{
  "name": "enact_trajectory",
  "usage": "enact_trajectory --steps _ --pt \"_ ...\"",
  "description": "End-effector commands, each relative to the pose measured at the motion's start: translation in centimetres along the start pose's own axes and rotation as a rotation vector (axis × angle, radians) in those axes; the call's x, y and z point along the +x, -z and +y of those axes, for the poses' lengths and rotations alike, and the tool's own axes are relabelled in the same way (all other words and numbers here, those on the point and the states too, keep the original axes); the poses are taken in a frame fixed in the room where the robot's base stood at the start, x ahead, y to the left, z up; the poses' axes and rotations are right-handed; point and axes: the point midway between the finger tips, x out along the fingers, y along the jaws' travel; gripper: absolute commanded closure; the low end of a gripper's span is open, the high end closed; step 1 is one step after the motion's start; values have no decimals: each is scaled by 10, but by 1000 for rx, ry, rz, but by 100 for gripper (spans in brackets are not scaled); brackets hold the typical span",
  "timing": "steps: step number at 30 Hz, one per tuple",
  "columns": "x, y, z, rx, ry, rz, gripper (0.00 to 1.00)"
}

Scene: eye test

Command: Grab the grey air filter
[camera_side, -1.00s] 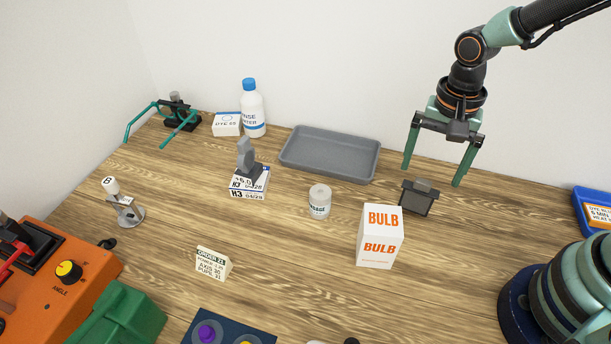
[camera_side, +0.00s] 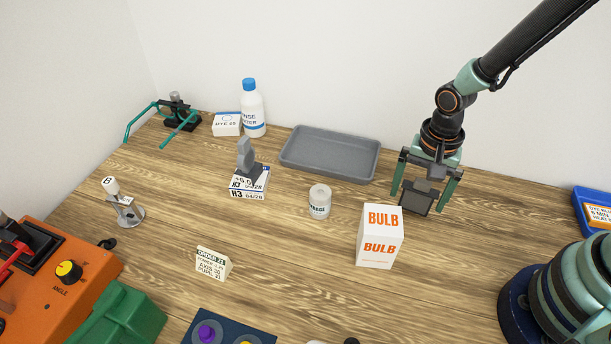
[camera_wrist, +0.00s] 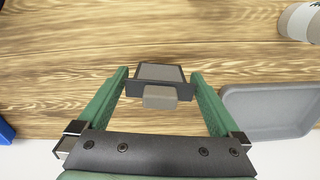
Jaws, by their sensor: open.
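The grey air filter (camera_side: 418,197) is a small dark-framed block with a grey face, standing on the wooden table right of the bulb box. In the wrist view the filter (camera_wrist: 160,74) lies between the tips of my two green fingers, with a gap on each side. My gripper (camera_side: 420,202) is open and lowered around the filter, one finger to its left and one to its right. In the wrist view my gripper (camera_wrist: 160,78) holds nothing. The filter's top is partly hidden by my gripper in the side view.
A white BULB box (camera_side: 379,237) stands left and in front of the filter. A grey tray (camera_side: 330,170) lies behind left, a white jar (camera_side: 320,201) further left. A blue bin (camera_side: 592,212) is at the right edge. Bare table lies between filter and bin.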

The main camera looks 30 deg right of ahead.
Motion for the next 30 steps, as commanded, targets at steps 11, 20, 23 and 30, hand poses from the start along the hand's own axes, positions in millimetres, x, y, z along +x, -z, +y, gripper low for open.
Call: enact_trajectory --steps 11,20,23,30 --pt "0 0 0 0 0 0 66" --pt "-3 0 0 0 1 0 66" --pt "-7 0 0 0 1 1 66" --pt "-39 1 -2 0 8 4 66"
